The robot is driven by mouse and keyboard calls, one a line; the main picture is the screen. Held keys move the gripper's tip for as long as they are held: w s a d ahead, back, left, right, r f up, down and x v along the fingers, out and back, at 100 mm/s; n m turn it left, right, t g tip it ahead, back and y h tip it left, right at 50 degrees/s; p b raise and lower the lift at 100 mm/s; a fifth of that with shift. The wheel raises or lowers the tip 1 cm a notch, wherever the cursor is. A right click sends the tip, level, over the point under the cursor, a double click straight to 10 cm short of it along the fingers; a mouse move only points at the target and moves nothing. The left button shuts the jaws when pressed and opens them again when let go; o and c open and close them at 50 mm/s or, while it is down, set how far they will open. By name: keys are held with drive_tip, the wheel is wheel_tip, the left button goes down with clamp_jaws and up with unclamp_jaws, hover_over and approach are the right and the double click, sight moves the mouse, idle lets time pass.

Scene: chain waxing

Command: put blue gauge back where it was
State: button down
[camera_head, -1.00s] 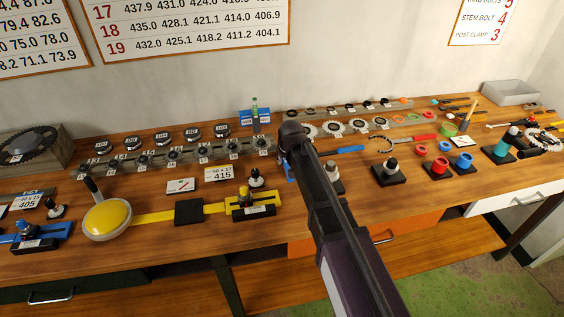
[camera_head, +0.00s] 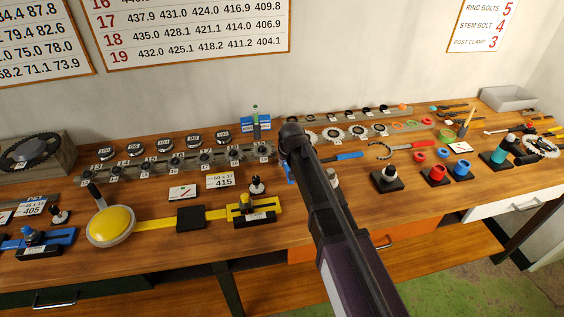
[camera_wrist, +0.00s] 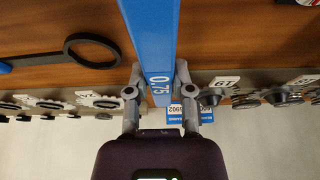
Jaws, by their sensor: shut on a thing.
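The blue gauge (camera_wrist: 150,40) is a long flat blue bar marked 0.75. In the wrist view it stands between the two fingers of my gripper (camera_wrist: 158,78), which is shut on it. In the head view my gripper (camera_head: 291,135) is over the middle of the bench, and only a small blue part of the gauge (camera_head: 289,172) shows at its left; the arm hides the rest. A blue block (camera_head: 256,123) with a green-topped item stands on the bench just left of and behind my gripper. In the wrist view a blue labelled face (camera_wrist: 176,112) shows beyond the bar.
A rack of small sprockets (camera_head: 175,161) lies left of my gripper, and a row of sprockets (camera_head: 358,132) lies to its right. A blue-handled tool (camera_head: 347,156) and black-based stands are at right. Clear wood is between them.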

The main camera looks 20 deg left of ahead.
drive_tip(key=shift+r+p, duration=3.45)
drive_tip(key=shift+r, duration=0.35)
wheel_tip(320, 180, up, 5)
drive_tip(key=p, duration=0.5)
drive_tip(key=shift+w+r, duration=0.1)
drive_tip(key=shift+r, duration=0.05)
